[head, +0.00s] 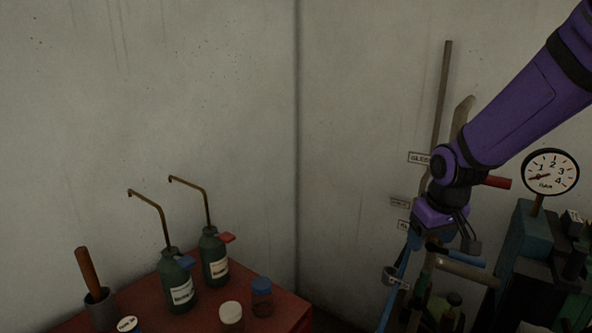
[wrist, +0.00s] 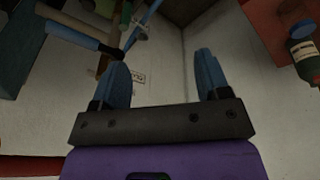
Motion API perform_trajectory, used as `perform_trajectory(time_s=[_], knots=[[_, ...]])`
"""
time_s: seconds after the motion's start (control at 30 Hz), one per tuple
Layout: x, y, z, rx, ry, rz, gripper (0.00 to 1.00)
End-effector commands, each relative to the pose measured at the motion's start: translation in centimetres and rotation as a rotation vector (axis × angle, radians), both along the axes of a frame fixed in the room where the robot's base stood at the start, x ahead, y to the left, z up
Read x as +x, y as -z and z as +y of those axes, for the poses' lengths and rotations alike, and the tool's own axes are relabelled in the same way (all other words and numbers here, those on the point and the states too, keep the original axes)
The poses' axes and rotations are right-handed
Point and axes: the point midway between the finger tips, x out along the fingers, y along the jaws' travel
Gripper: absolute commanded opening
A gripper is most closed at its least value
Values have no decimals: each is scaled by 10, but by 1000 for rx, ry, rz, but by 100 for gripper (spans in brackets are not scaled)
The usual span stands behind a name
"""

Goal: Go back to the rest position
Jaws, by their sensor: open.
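My gripper (wrist: 161,76) is open and empty in the wrist view. The fingers are hard to make out there against the pipework. No object of the task shows apart from my own arm.
A red table (head: 215,320) at lower left bears green oilers (head: 177,283) and several jars. The wall between is clear.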

Motion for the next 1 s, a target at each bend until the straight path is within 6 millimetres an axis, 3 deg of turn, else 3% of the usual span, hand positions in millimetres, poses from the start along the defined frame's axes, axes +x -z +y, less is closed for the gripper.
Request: perform_trajectory(time_s=[0.03, 0.2, 0.5, 0.8, 1.0], knots=[[-10, -16, -2, 4, 12, -20, 69], [-44, -55, -8, 16, 54, -59, 69], [-113, -109, -18, 41, 124, -128, 69], [-184, -139, -23, 74, 186, -192, 69], [-216, -145, -24, 90, 212, -217, 69]])
